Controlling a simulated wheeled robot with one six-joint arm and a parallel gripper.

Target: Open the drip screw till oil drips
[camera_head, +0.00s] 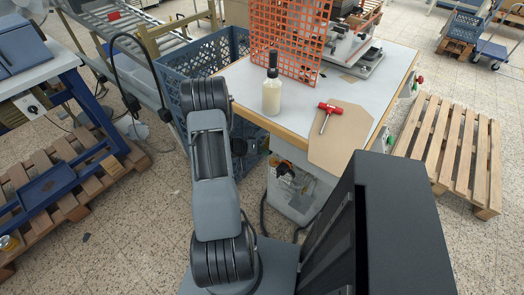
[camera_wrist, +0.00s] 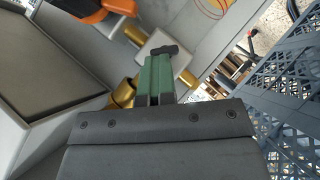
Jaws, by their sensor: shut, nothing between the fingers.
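My gripper (camera_wrist: 158,62) shows in the wrist view with its green fingers together and nothing visible held between them. A small dark piece lies at the fingertips; I cannot tell whether it is part of the fingers or a knob. A pale block (camera_wrist: 154,45) sits just past the tips. Brass-coloured round fittings show left (camera_wrist: 122,94) and right (camera_wrist: 188,78) of the fingers. I cannot tell which part is the drip screw, and no oil drop is visible. In the head view my arm hides the gripper.
A blue crate (camera_wrist: 288,105) fills the right of the wrist view; it also stands beside the table in the head view (camera_head: 203,65). A grey table (camera_head: 245,85) holds a bottle (camera_head: 271,95), a red-handled tool (camera_head: 330,108) and a brown board (camera_head: 340,145). A pallet (camera_head: 455,150) lies right.

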